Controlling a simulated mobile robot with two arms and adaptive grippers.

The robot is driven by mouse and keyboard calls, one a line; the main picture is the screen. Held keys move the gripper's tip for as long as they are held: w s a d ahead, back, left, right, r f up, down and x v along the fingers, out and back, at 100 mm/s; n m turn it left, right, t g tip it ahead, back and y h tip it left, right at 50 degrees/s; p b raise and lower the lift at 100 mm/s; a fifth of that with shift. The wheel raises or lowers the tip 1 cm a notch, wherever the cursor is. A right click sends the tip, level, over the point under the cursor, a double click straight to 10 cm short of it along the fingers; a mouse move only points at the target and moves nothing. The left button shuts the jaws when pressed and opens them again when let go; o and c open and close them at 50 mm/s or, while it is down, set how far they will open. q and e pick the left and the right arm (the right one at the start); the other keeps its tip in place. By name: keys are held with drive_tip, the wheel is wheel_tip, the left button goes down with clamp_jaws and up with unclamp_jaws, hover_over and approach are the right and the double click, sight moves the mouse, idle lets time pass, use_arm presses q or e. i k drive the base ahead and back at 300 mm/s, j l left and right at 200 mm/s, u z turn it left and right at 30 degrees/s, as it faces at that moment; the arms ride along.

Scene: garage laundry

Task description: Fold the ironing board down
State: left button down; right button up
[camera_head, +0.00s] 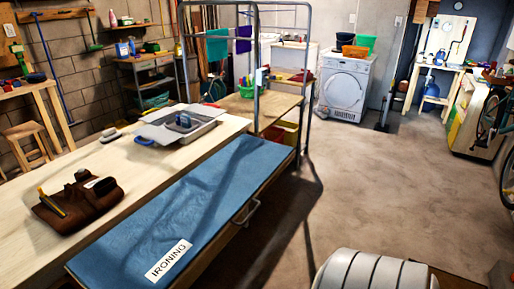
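The ironing board (185,205) is a long panel with a blue cover and a white "IRONING" label (169,260) near its near end. It lies about flat along the front side of the pale workbench (105,160), with its wooden edge toward the open floor. A metal handle (247,211) sticks out from that front edge. What supports the board underneath is hidden.
On the workbench lie a brown tool pouch (80,198) and a grey tray (190,127) with an iron (183,121). A metal rack (307,80) rises past the board's far end. A washing machine (344,88) stands behind.

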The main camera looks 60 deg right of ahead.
sight(155, 247)
drive_tip(key=i+l+z, duration=0.3)
drive_tip(key=l+z, duration=0.15)
drive_tip(key=i+l+z, duration=0.4)
drive_tip(key=i+l, duration=0.4)
drive_tip(key=i, duration=0.15)
drive_tip(key=z, duration=0.05)
